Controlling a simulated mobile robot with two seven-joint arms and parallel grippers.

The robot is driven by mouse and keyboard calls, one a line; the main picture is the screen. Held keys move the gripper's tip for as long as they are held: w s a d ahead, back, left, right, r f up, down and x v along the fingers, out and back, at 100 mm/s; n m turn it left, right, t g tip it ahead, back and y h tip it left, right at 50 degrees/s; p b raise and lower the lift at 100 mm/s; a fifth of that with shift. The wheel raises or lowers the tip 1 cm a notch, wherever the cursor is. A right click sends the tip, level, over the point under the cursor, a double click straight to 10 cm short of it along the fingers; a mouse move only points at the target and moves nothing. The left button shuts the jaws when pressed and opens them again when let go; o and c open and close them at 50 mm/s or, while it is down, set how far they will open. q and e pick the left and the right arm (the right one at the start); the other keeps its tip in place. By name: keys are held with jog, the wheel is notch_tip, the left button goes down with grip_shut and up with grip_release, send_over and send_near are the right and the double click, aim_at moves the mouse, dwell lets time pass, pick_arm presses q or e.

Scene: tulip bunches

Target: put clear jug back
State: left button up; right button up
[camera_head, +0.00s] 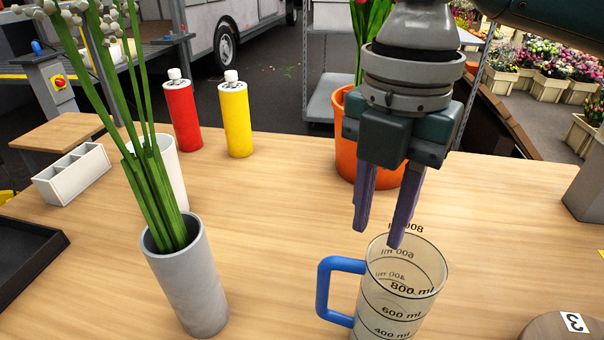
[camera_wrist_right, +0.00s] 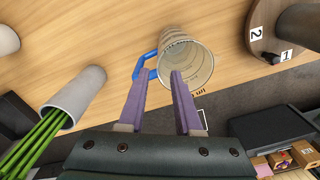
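The clear jug (camera_head: 402,290) has a blue handle (camera_head: 322,290) on its left side and dark ml markings. It stands upright on the wooden table, its base cut off by the lower edge of the head view. It also shows in the right wrist view (camera_wrist_right: 190,62), beyond the fingertips. My right gripper (camera_head: 378,238) points down at the jug's rim on the handle side, fingers apart with nothing visibly clamped. In the right wrist view the fingers (camera_wrist_right: 159,75) reach toward the handle and near rim; contact cannot be told. My left gripper is not in view.
A grey vase (camera_head: 190,285) with green stems stands left of the jug, a white vase behind it. Red (camera_head: 183,115) and yellow (camera_head: 237,118) bottles and an orange pot (camera_head: 350,150) stand behind. A round numbered wooden board (camera_head: 555,328) is at right. The table's middle is clear.

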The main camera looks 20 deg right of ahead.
jog(key=shift+a+r, duration=0.1)
jog(key=shift+r, duration=0.6)
jog(key=s+a+f+m+t+y, duration=0.25)
jog(key=s+a+f+m, duration=0.25)
jog(key=s+a+m, duration=0.25)
jog(key=s+d+f+m+t+h, duration=0.1)
jog(key=s+d+m, duration=0.6)
jog(key=m, duration=0.8)
jog(key=shift+s+d+f+h, duration=0.4)
jog(key=shift+d+h, duration=0.25)
jog(key=shift+d, duration=0.35)
